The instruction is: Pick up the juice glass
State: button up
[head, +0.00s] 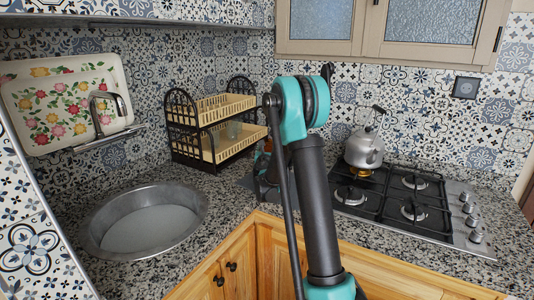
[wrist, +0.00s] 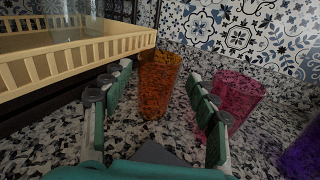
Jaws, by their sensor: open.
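Several coloured see-through glasses stand on the speckled counter in the wrist view; I cannot tell which one the task calls the juice glass. An orange glass (wrist: 158,80) stands upright, straight ahead of my gripper (wrist: 159,72) and lined up between its fingers. The fingers are open on both sides, with nothing held. A pink glass (wrist: 236,100) stands just right of the right finger, which overlaps its edge. A purple glass (wrist: 302,150) is cut off at the right edge. In the head view my arm hides most of the glasses and my gripper.
A two-tier cream dish rack (head: 222,146) stands close on the left, and its slatted edge (wrist: 70,58) is near the left finger. A clear glass is on the rack. The tiled wall is behind. A kettle (head: 364,150) and gas hob (head: 410,205) are right, a sink (head: 100,240) left.

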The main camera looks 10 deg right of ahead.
jog(key=x, duration=0.5)
jog(key=shift+a+f, duration=0.1)
jog(key=shift+f, duration=0.05)
jog(key=shift+c, duration=0.2)
jog(key=c, duration=0.9)
